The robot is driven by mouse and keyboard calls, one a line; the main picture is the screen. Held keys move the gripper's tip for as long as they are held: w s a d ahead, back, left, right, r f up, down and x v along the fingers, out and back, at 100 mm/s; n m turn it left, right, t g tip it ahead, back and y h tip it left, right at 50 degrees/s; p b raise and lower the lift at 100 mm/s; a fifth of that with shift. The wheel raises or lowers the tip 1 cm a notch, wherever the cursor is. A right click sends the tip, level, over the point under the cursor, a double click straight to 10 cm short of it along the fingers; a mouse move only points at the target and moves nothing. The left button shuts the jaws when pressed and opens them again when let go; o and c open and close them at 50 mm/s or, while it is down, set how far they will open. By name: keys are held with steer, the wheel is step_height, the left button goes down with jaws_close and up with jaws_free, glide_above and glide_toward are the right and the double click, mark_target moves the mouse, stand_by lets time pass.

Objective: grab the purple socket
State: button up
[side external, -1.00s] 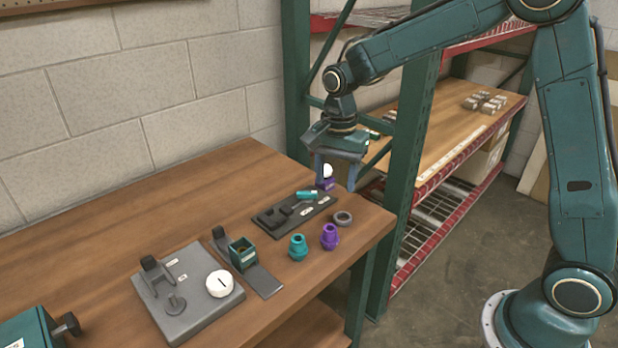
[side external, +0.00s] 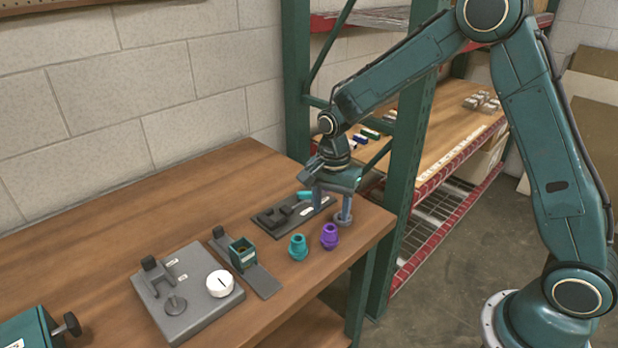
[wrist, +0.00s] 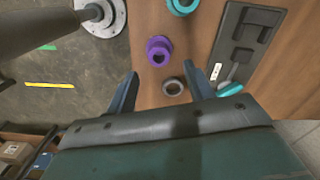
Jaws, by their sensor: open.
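The purple socket (side external: 330,237) stands upright on the wooden table near its right front edge. In the wrist view the purple socket (wrist: 159,50) lies just beyond the fingertips, with its dark opening visible. My gripper (side external: 332,214) is above the table, behind the purple socket in the side view. In the wrist view my gripper (wrist: 163,82) has its two fingers spread wide with nothing held between them. A grey ring (wrist: 173,87) lies on the table in the gap between the fingers as seen there.
A teal socket (side external: 298,247) stands close left of the purple one. A dark tray (side external: 272,220) with a teal part (wrist: 229,89) lies behind. A small green box (side external: 243,253) and a grey base plate (side external: 180,310) with a white knob are further left.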

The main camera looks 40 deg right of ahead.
mark_target(330, 227)
steer(key=shift+f, duration=0.7)
steer(key=shift+s+a+f, duration=0.1)
steer(key=shift+f, duration=1.2)
steer(key=shift+a+f, duration=0.1)
steer(key=shift+f, duration=1.2)
steer(key=c, duration=1.1)
steer(key=shift+o, duration=0.2)
steer(key=shift+r, duration=0.15)
step_height(330, 227, up, 20)
